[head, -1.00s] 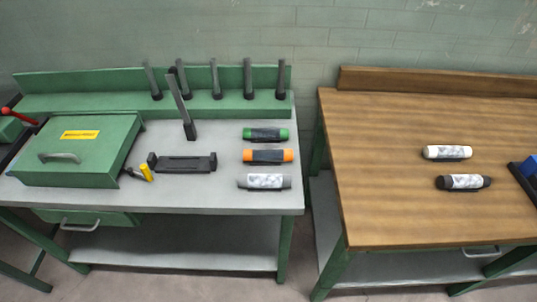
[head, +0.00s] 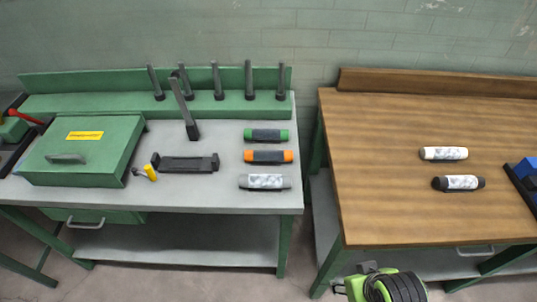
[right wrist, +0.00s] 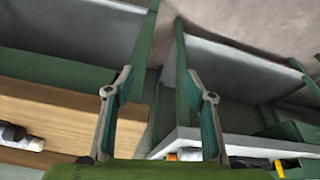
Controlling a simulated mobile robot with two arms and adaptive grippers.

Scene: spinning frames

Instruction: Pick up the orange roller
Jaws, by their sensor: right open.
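The orange roller (head: 286,156), orange at both ends with a dark middle, lies on its side on the grey top of the green workbench (head: 222,200). It lies between a green-ended roller (head: 281,135) behind it and a grey roller with a pale wrap (head: 264,181) in front. My right gripper (right wrist: 158,93) is open and empty in the right wrist view, its fingers well apart. In the head view only part of my right arm shows at the bottom. My left gripper is not in view.
A green box (head: 85,150), a black holder (head: 186,163) and a yellow-handled tool (head: 150,172) stand left of the rollers. Upright dark bars line the back shelf. The wooden table (head: 400,205) on the right holds a white roller (head: 443,153) and a black-ended roller (head: 458,183).

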